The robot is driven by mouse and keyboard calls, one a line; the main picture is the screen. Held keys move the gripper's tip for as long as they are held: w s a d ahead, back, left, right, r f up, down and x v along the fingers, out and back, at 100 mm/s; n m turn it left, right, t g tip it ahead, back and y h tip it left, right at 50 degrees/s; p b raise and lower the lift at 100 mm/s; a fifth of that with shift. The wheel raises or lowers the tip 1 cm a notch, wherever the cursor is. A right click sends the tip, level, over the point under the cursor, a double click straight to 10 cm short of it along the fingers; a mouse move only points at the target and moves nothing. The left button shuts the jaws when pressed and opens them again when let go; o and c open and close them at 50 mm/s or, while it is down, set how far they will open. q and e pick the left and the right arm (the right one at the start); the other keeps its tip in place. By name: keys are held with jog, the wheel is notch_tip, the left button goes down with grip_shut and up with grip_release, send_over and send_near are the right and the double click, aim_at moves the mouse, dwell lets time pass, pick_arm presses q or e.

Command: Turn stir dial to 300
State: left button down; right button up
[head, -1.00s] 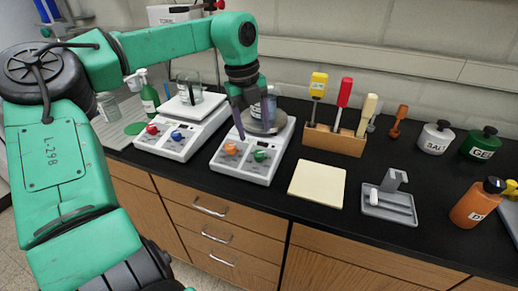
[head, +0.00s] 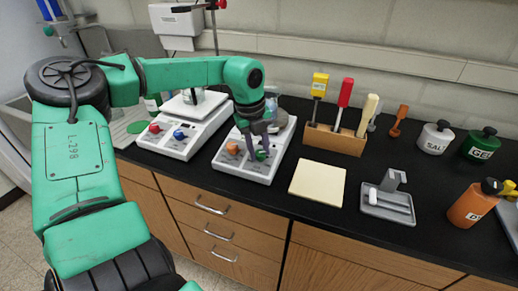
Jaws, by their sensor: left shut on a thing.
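The right-hand hot plate (head: 226,165) is a white unit with an orange dial (head: 232,147) and a green dial (head: 261,156) on its sloped front. My left gripper (head: 256,148) points down at this front and is shut on the green dial. The fingers partly cover the dial, and its pointer and scale are too small to read. A second white hot plate (head: 172,146) to the left has a red dial (head: 155,128) and a blue dial (head: 180,135). I cannot read which dial is labelled stir. My right gripper is not in view.
A glass vessel (head: 271,106) stands on the right hot plate, partly behind my gripper. A wooden rack (head: 335,139) with several handled tools, a cream pad (head: 318,180) and a grey stand (head: 387,204) lie to the right. Bottles stand at far right.

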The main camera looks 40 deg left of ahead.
pick_arm(q)
jog(key=shift+f+m+b, duration=0.1)
jog(key=shift+m+b, duration=0.75)
jog(key=shift+m, duration=0.45)
jog(key=shift+w+m+g+y+b, duration=0.1)
jog(key=shift+m+g+y+b, duration=0.3)
jog(key=shift+m, duration=0.8)
jog(key=m+b, duration=0.1)
jog(key=m, duration=0.2)
jog(key=shift+d+m, duration=0.1)
jog(key=shift+m, duration=0.2)
jog(key=shift+m+y, duration=0.3)
jog(key=shift+m, duration=1.2)
jog(key=c, duration=0.5)
grip_release()
jog(key=shift+c, duration=0.2)
